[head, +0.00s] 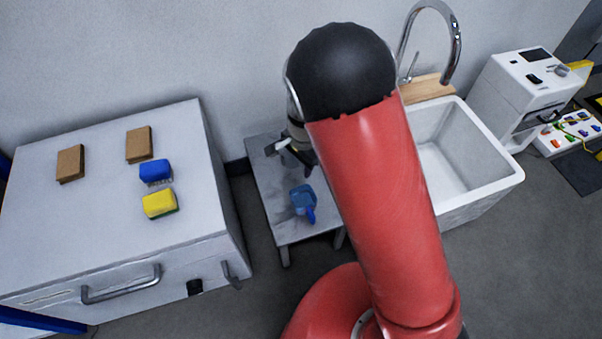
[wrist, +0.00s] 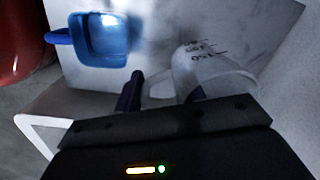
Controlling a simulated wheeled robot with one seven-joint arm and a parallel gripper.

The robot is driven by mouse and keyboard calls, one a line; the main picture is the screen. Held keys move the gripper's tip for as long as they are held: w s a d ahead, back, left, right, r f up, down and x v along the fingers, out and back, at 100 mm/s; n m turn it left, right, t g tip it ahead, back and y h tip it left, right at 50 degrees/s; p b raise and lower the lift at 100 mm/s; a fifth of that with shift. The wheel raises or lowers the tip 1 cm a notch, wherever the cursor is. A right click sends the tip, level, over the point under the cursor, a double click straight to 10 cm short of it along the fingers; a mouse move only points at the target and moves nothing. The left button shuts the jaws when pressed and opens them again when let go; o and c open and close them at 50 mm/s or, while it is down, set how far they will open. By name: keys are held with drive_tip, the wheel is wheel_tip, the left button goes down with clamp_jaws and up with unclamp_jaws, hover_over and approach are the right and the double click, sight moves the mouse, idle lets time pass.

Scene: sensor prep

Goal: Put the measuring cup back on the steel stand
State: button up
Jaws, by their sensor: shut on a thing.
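The clear measuring cup (wrist: 212,70) with dark printed marks is in the wrist view. Its handle lies between the fingers of my gripper (wrist: 160,92), which is shut on it. In the head view the cup (head: 289,159) is pale and partly hidden by my gripper (head: 305,158) and arm. The grey steel stand (head: 268,192) is below the gripper; its top also shows in the wrist view (wrist: 156,48). The cup is over the back part of the stand top; I cannot tell whether it touches.
A blue scoop (head: 303,197) lies on the front of the stand. A white sink (head: 470,180) is at right behind my red arm. The wall is close behind the stand.

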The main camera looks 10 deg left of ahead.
drive_tip(key=shift+f+b, duration=0.45)
drive_tip(key=shift+f, duration=1.7)
drive_tip(key=shift+f, duration=0.2)
drive_tip(key=o, duration=1.2)
drive_tip(key=shift+r, duration=0.1)
